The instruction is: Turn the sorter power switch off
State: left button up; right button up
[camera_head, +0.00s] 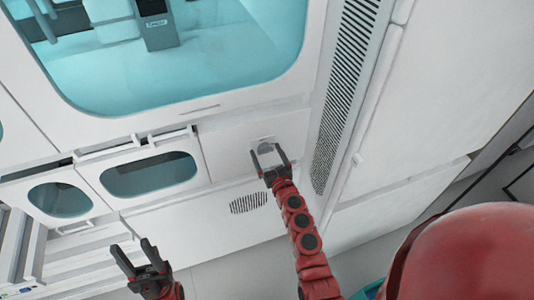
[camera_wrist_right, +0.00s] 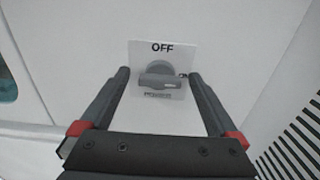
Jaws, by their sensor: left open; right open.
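The sorter power switch (camera_wrist_right: 160,76) is a grey rotary knob on a small white plate (camera_wrist_right: 144,105) in the right wrist view. The plate reads "OFF" above the knob; a smaller label below it is too small to read. The knob's handle lies roughly horizontal. My right gripper (camera_wrist_right: 158,82) is open, with one finger on each side of the plate and the knob between them; I cannot tell whether they touch. In the head view the knob (camera_head: 264,147) shows just beyond my right gripper (camera_head: 268,155). My left gripper (camera_head: 133,252) is open and empty at the lower left.
The white machine has a large teal window (camera_head: 210,60) above and smaller windows (camera_head: 150,175) at lower left. A slotted vent strip (camera_head: 345,80) runs to the right of the switch, and a small oval vent (camera_head: 248,203) lies below it. The panel around the switch is bare.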

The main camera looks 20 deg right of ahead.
jog(key=shift+c, duration=0.3)
jog(key=c, duration=1.3)
